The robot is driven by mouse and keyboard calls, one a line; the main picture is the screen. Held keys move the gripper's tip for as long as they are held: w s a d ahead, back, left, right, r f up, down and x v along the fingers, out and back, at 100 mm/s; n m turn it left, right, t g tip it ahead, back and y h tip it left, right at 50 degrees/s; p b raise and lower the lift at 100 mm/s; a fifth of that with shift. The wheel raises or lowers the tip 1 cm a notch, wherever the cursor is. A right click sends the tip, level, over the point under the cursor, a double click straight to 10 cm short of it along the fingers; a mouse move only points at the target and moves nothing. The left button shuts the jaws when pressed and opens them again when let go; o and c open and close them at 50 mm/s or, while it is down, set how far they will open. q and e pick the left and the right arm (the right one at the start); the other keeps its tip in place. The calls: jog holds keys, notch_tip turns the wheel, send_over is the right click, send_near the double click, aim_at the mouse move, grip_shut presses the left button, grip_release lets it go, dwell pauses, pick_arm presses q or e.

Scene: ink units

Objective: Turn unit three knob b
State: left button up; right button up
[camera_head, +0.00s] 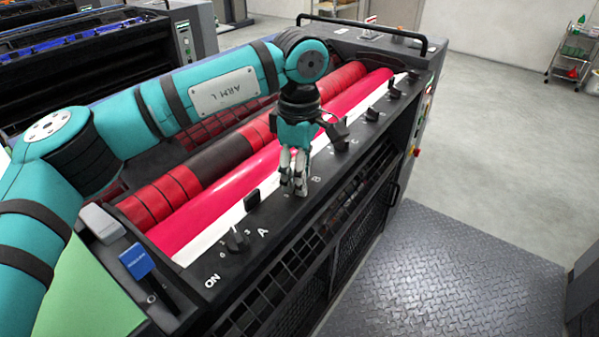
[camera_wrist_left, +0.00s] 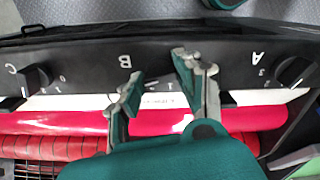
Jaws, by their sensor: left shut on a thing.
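The black control panel (camera_head: 280,215) runs along the front of the ink unit, with lettered knobs. The letter B (camera_head: 316,179) is beside my left gripper (camera_head: 293,190), which comes down on the panel there. Its fingers are shut on knob B, which they hide in the head view. In the left wrist view, the left gripper (camera_wrist_left: 158,68) has its fingers on either side of the knob B spot, by the B mark; the knob itself is not clear. Knob A (camera_head: 237,241) and knob C (camera_wrist_left: 35,78) stand apart from the fingers. My right gripper is not in view.
Red and pink rollers (camera_head: 220,200) lie behind the panel. A blue-topped lever (camera_head: 136,261) and a grey one (camera_head: 102,224) stand at the near left end. A black handrail (camera_head: 365,27) crosses the far end. Checker-plate floor (camera_head: 450,270) in front is clear.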

pick_arm(q)
jog(key=shift+r, duration=0.1)
dwell(0.3)
jog(key=o, duration=1.1)
jog(key=shift+o, duration=0.2)
notch_tip(320, 180, up, 12)
